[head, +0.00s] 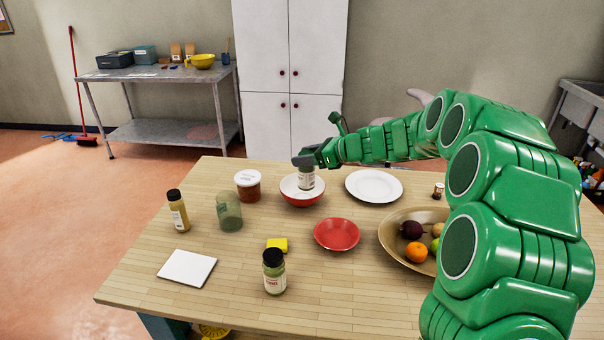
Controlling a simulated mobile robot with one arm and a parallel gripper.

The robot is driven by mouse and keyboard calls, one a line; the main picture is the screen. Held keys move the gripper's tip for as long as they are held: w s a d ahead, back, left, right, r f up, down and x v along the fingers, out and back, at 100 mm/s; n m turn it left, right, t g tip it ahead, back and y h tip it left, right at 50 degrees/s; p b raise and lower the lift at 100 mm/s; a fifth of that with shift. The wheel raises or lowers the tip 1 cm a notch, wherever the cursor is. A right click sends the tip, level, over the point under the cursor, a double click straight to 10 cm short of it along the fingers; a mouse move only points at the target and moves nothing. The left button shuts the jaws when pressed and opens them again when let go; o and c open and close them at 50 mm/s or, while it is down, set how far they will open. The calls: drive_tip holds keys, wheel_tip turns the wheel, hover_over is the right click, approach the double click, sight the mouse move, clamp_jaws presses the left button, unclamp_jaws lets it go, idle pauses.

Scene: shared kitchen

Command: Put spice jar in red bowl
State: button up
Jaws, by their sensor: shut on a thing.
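My gripper (306,160) is at the far middle of the table, shut on a small spice jar with a pale label (306,182). The jar looks upright, and the gripper hides its top. It is over or inside the red bowl (302,199), which is red outside and white inside. I cannot tell whether the jar's base touches the bowl.
A white plate (374,185) is right of the bowl, and a reddish-brown jar (248,186) is left. A shallow red dish (337,234), yellow sponge (277,244), green jar (274,272) and fruit bowl (393,246) are nearer.

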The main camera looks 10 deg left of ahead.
drive_tip(key=w+a+f, duration=0.2)
drive_tip(key=w+f, duration=0.3)
drive_tip(key=f, duration=0.4)
drive_tip(key=shift+w+f, duration=0.3)
drive_tip(key=shift+w, duration=0.1)
drive_tip(key=shift+f, duration=0.1)
drive_tip(key=o, duration=1.2)
